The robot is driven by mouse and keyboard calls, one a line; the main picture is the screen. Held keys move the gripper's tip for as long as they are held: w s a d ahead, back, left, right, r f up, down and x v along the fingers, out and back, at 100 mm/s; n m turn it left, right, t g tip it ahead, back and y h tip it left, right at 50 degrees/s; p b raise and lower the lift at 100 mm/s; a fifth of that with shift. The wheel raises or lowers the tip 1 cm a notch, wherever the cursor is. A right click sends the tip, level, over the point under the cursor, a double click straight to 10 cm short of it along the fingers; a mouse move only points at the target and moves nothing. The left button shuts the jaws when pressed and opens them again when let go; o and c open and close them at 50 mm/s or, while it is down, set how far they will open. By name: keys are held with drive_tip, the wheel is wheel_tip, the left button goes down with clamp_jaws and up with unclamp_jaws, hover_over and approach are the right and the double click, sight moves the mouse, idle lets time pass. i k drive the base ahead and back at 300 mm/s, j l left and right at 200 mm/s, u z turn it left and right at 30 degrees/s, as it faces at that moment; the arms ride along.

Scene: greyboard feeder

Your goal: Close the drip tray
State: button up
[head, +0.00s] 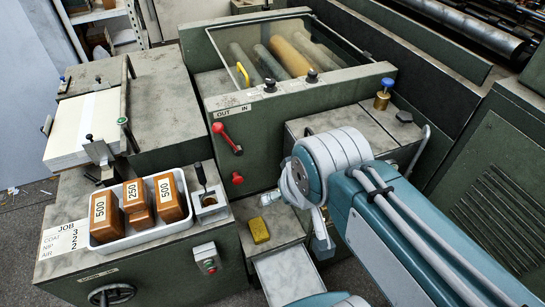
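The drip tray (287,277) appears to be the pale, shallow tray at the bottom centre. It sticks out towards me from under a grey ledge (274,226), so it stands open. Its near end lies close to the bottom edge of the picture, partly behind a part of my arm. My arm comes in from the lower right and bends at a large white-and-blue joint above and to the right of the tray. The end of my arm is mostly hidden behind this joint, so the gripper's fingers cannot be made out. No contact with the tray shows.
A yellow block (259,230) sits on the ledge behind the tray. To the left, a cabinet carries a white bin (147,233) with numbered wooden blocks. Red-knobbed levers (228,139) stick out of the green machine behind. A bent metal handle (420,152) stands right of my arm.

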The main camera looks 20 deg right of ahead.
sight(290, 275)
drive_tip(key=k+l, duration=0.15)
drive_tip(key=k, duration=0.25)
drive_tip(key=k+l, duration=0.2)
drive_tip(key=k, duration=0.2)
drive_tip(key=j, duration=0.65)
drive_tip(key=k+j+z, duration=0.15)
drive_tip(key=j, duration=0.55)
